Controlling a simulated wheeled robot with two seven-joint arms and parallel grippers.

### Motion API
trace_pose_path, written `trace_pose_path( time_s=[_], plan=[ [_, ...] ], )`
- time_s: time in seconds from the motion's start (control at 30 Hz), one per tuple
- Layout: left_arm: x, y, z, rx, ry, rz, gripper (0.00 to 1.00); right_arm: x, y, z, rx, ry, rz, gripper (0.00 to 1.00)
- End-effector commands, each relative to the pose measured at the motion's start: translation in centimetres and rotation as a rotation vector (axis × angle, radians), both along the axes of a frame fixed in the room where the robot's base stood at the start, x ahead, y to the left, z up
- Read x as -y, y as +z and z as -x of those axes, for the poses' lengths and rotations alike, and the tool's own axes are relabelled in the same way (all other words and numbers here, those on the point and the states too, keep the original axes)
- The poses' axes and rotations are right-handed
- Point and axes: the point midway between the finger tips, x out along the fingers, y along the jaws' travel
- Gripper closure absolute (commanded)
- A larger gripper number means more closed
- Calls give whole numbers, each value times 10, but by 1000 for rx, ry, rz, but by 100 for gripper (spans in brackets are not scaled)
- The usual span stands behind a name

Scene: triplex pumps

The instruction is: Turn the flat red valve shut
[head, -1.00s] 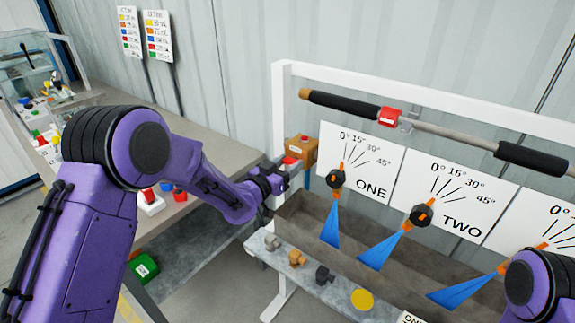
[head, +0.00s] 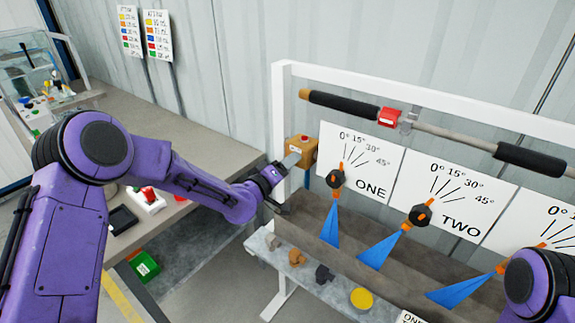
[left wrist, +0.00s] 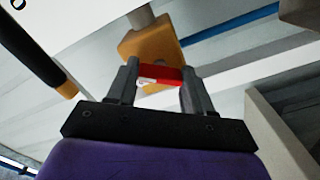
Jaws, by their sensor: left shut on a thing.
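The flat red valve (left wrist: 162,75) shows in the left wrist view as a short red bar with a pale mark, on the front of an orange box (left wrist: 148,44). My left gripper (left wrist: 160,73) is shut on it, one grey finger at each end of the bar. In the head view, my left gripper (head: 289,163) reaches the orange box (head: 304,148) at the left end of the white frame. My right gripper is out of view; only part of my right arm shows at lower right.
A white frame (head: 282,105) carries a bar with black grips and a red clamp (head: 391,117). Angle cards with black knobs and blue jets stand over a grey trough (head: 312,205). A grey bench (head: 110,110) with a red button box (head: 147,199) lies to the left.

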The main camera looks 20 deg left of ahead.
Motion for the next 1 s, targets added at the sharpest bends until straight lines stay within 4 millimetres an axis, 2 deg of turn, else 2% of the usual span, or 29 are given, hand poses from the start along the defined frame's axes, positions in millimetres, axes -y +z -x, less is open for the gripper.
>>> trace_pose_path(
  time_s=[0.5,1.0],
  plan=[
    [-1,-2,0,-150,2,410,79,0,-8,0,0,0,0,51],
    [0,-1,0,-207,1,568,79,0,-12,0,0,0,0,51]
  ],
)
